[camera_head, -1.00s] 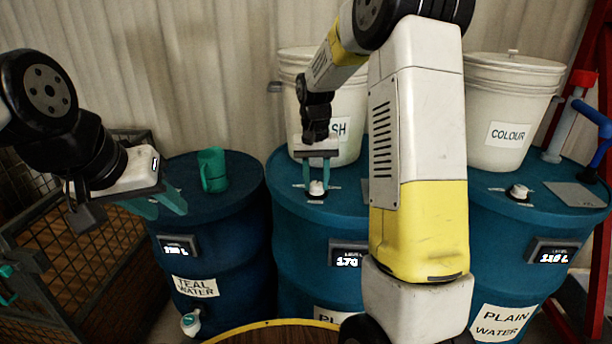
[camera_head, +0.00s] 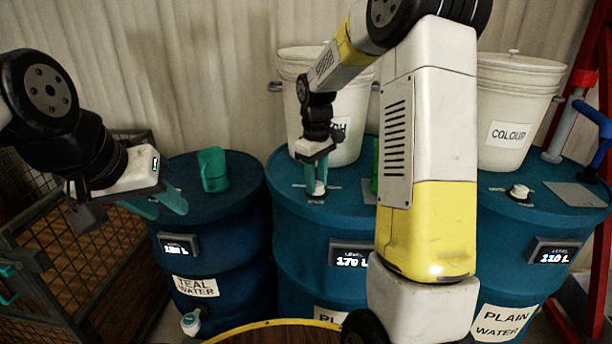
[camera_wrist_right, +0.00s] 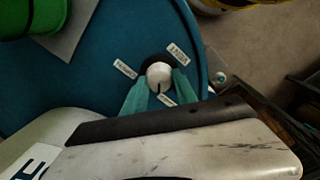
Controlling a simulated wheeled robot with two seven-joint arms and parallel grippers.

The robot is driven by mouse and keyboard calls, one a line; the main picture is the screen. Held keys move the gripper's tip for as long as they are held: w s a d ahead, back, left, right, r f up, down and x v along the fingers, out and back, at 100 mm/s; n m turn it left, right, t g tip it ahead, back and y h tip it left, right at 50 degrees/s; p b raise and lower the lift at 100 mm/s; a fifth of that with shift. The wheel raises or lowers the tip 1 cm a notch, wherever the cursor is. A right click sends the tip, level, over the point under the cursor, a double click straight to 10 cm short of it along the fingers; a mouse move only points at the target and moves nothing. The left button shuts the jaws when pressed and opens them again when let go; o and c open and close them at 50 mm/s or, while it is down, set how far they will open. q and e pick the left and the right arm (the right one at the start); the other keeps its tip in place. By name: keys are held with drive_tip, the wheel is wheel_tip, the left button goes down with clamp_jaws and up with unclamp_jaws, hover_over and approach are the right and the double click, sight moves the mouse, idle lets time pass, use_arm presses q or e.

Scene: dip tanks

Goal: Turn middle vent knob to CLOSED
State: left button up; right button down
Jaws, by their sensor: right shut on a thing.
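The middle vent knob (camera_head: 318,188) is a small white knob on the lid of the middle blue drum (camera_head: 290,215). My right gripper (camera_head: 317,180) is over it, pointing down, with its teal fingers shut on the knob. A dark pointer mark on the knob faces the lower label. My left gripper (camera_head: 170,204) is open and empty, in front of the left drum.
A green mug (camera_head: 212,169) stands on the left TEAL WATER drum (camera_head: 190,255). A wire cage (camera_head: 75,265) is at left.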

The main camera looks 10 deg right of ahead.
drive_tip(key=shift+r+n, duration=0.1)
drive_tip(key=shift+n, duration=0.6)
drive_tip(key=c, duration=1)
unclamp_jaws()
drive_tip(key=shift+o, duration=0.2)
wheel_tip(320, 180, up, 7)
drive_tip(key=shift+a, duration=0.1)
drive_tip(key=shift+s+r, duration=0.1)
drive_tip(key=shift+r, duration=0.3)
